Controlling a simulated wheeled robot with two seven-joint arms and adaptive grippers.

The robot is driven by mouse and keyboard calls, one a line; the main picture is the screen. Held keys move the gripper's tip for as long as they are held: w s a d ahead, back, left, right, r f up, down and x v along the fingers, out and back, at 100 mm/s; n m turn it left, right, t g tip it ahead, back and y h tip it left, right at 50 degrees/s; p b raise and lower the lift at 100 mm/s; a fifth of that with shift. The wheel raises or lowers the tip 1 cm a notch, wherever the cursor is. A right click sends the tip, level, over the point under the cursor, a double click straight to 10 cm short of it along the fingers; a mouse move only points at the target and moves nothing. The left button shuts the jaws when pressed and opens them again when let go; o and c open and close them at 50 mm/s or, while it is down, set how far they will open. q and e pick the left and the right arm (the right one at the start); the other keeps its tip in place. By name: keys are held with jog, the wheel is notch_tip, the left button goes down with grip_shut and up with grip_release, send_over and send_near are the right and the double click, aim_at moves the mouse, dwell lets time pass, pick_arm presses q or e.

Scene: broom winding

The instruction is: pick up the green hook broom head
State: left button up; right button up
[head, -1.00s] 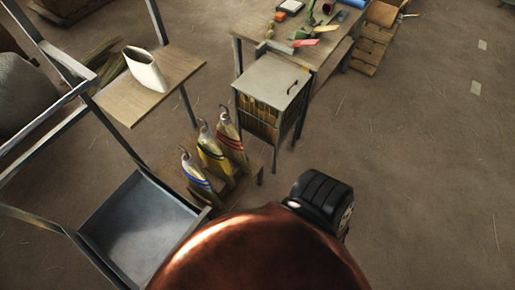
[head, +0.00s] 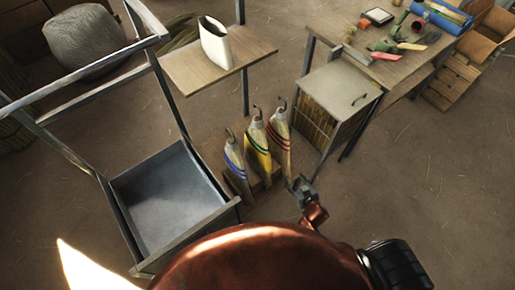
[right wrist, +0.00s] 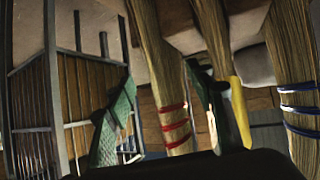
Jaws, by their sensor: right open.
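Three straw broom heads with metal hooks on top stand in a row on a low wooden stand in the head view. My right gripper (head: 303,188) is open beside the red-banded head's lower end. In the right wrist view, the red-banded head (right wrist: 165,100) shows between the open fingers (right wrist: 157,85); the yellow-banded head (right wrist: 238,100) is partly behind the right finger. Contact cannot be told. My left gripper is not in view.
A grey cabinet (head: 342,88) stands right of the brooms, beside a workbench (head: 340,32) with tools. A grey metal tray (head: 165,195) in a frame is at left. A small wooden table (head: 190,72) holds a white container (head: 215,42). Floor at right is clear.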

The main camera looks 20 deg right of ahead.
aim_at(264, 138)
jog(key=w+a+r+n+t+y, duration=0.1)
jog(key=w+a+r+t+y, duration=0.1)
jog(key=r, duration=0.5)
jog(key=w+a+r+n+t+y+b, duration=0.1)
jog(key=w+a+r+y, duration=0.1)
jog(key=w+a+r, duration=0.3)
jog(key=w+a+r+n+t+y+b, duration=0.1)
jog(key=w+r, duration=0.4)
jog(key=r, duration=0.5)
jog(key=shift+a+t+y, duration=0.5)
jog(key=shift+a+t, duration=0.3)
jog(key=shift+a, duration=0.35)
jog(key=shift+w+a, duration=0.25)
jog(key=b+x, duration=0.1)
jog(key=x, duration=0.2)
jog(key=b+x, duration=0.1)
jog(key=x, duration=0.2)
jog(key=shift+a+f, duration=0.2)
jog(key=shift+f, duration=0.05)
jog(key=shift+w+a, duration=0.15)
jog(key=shift+w, duration=0.35)
jog(key=shift+r, duration=0.1)
jog(key=shift+c, duration=0.6)
grip_shut()
